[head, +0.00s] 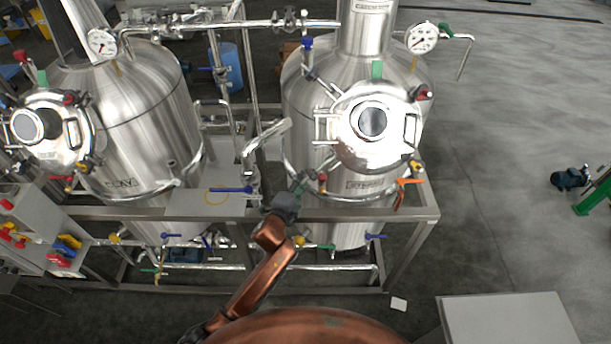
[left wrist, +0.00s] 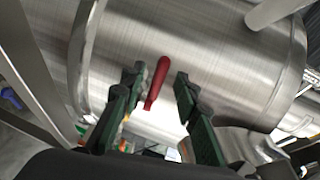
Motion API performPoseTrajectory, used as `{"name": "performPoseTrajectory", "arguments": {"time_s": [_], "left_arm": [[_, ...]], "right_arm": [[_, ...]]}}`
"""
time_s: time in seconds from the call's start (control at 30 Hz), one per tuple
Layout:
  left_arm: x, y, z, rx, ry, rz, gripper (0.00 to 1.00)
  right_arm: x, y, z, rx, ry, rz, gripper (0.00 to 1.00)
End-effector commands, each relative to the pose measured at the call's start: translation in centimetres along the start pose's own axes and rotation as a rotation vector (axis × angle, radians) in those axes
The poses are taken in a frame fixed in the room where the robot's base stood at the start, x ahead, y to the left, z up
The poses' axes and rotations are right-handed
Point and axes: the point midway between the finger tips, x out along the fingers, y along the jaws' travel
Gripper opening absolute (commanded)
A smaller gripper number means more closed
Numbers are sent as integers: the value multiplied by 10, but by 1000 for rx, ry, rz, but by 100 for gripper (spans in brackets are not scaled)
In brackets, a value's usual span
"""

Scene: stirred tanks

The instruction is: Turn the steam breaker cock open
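My left gripper (head: 300,182) reaches up to the lower front of the right-hand steel tank (head: 310,120). In the left wrist view the gripper (left wrist: 160,76) is open, with its two dark green fingers spread apart. A red lever handle (left wrist: 158,80) lies between the fingers, close to the tank wall, with a visible gap on each side. In the head view a small red part (head: 323,178) shows just right of the gripper. No label shows which handle is the steam breaker cock. My right gripper is not in view.
A steel frame rail (head: 400,211) runs below the tanks. A second tank (head: 130,110) stands left. The floor at right is mostly clear; a pale box (head: 510,318) stands at front right.

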Motion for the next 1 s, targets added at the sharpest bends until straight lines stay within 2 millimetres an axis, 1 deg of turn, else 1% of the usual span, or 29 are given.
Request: {"name": "performPoseTrajectory", "arguments": {"time_s": [0.03, 0.1, 0.23, 0.37, 0.6, 1.0], "left_arm": [[8, -1, -1, -2, 1, 2, 29], [17, 0, -1, -2, 0, 1, 29], [27, 0, 0, -1, 0, 0, 29], [31, 1, 0, -1, 0, 2, 29], [32, 1, 0, -2, 0, 1, 28], [32, 1, 0, -2, 0, 2, 1]], "right_arm": [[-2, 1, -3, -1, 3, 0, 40], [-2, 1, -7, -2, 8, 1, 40], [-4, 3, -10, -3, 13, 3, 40], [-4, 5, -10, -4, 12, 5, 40], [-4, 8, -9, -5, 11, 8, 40], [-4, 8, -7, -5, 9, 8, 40]]}}
